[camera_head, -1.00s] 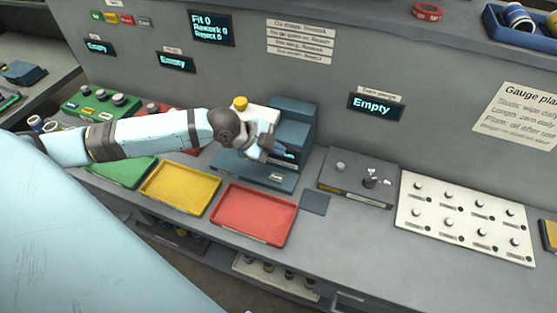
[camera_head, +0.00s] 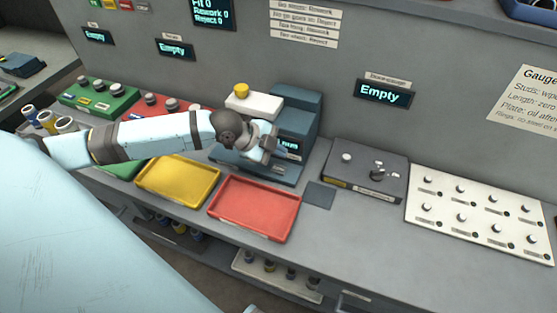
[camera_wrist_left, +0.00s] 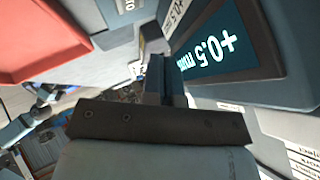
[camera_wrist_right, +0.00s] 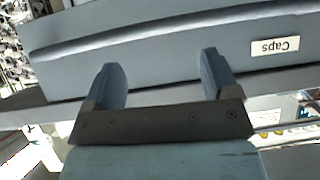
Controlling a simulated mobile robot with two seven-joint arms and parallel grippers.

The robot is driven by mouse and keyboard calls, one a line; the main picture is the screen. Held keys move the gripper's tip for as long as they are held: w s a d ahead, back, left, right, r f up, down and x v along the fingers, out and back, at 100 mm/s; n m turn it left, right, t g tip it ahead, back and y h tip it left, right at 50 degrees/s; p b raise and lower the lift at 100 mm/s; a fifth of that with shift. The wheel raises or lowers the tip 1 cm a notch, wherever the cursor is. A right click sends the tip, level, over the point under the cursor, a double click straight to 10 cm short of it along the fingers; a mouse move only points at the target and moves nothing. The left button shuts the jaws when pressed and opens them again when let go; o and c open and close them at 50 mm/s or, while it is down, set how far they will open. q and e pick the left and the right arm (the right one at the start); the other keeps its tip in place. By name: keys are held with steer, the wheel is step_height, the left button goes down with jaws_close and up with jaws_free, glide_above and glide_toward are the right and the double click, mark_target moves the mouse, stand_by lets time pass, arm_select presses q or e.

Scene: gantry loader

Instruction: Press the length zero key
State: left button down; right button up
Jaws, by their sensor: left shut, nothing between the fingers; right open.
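The blue-grey length gauge (camera_head: 298,100) stands on the bench against the grey panel. Its lit display, partly hidden by my gripper in the head view, reads about +0.5 mm in the left wrist view (camera_wrist_left: 210,47). My left gripper (camera_head: 272,160) is in front of the display, above the gauge's base. Its fingers (camera_wrist_left: 163,72) are shut and empty beside the display. I cannot make out the length zero key, or whether the fingers touch anything. My right gripper (camera_wrist_right: 160,68) is open and empty, in front of a grey bin edge labelled Caps; it is outside the head view.
A red tray (camera_head: 295,207) and a yellow tray (camera_head: 143,182) lie in front of the gauge. A dark grey fixture box (camera_head: 340,177) and a white board with several knobs (camera_head: 465,212) stand to the right. The bench front right of the red tray is clear.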

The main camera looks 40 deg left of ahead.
mark_target(278, 170)
arm_select(q)
steer(key=shift+f+b, duration=0.35)
steer(key=shift+f, duration=1.45)
steer(key=shift+f, duration=0.15)
stand_by(0.5)
steer(key=shift+f, duration=0.25)
steer(key=shift+f, duration=0.4)
stand_by(0.7)
steer(key=shift+r+p, duration=0.8)
steer(key=shift+p, duration=0.15)
steer(key=shift+r, duration=0.1)
